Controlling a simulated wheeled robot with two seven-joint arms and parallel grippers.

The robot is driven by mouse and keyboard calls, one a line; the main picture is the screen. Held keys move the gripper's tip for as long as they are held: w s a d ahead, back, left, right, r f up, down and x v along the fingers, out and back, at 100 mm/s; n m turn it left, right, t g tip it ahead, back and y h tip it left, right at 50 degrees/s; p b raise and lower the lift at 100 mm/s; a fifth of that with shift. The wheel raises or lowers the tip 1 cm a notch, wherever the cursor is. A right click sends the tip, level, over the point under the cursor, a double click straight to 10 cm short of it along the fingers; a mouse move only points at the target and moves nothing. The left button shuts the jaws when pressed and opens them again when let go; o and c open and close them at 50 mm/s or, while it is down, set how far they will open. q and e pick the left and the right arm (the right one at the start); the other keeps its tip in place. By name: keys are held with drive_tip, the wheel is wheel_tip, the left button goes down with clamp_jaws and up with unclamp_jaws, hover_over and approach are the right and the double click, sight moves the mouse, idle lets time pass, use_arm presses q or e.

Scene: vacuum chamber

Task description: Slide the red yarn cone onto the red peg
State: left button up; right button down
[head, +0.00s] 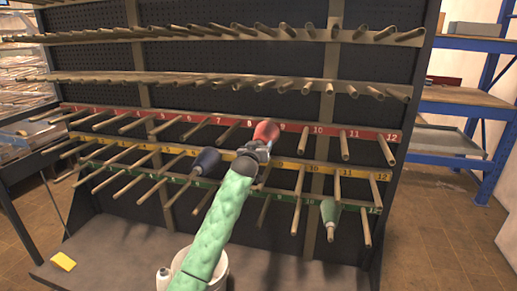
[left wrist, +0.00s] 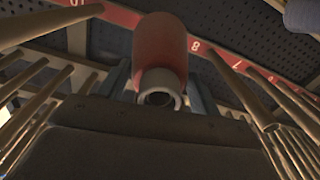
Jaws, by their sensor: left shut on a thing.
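The red yarn cone (head: 266,131) is in front of the red strip (head: 180,118) of the peg rack, between the numbers 8 and 9. In the left wrist view the cone (left wrist: 160,45) points its pale tube end toward the camera and covers part of the red strip between 10 and 8. My left gripper (head: 257,149), on the green-sleeved arm, is shut on the cone near its lower end. Whether a peg is inside the cone is hidden. The red-row pegs (head: 344,146) stick out on both sides. My right gripper is not in view.
A dark blue cone (head: 207,160) sits left of my arm, and a green cone (head: 330,213) sits low at the right. Yellow and green peg rows lie below with many protruding pegs. A white bucket (head: 215,265) and a white bottle (head: 163,279) stand below.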

sight(266, 131)
use_arm(q)
drive_tip(key=shift+w+d, duration=0.2)
drive_tip(key=shift+w, duration=0.5)
drive_tip(key=shift+b+x, duration=0.55)
drive_tip(key=shift+x, duration=0.4)
drive_tip(key=o, duration=1.7)
drive_tip(key=shift+f, duration=0.1)
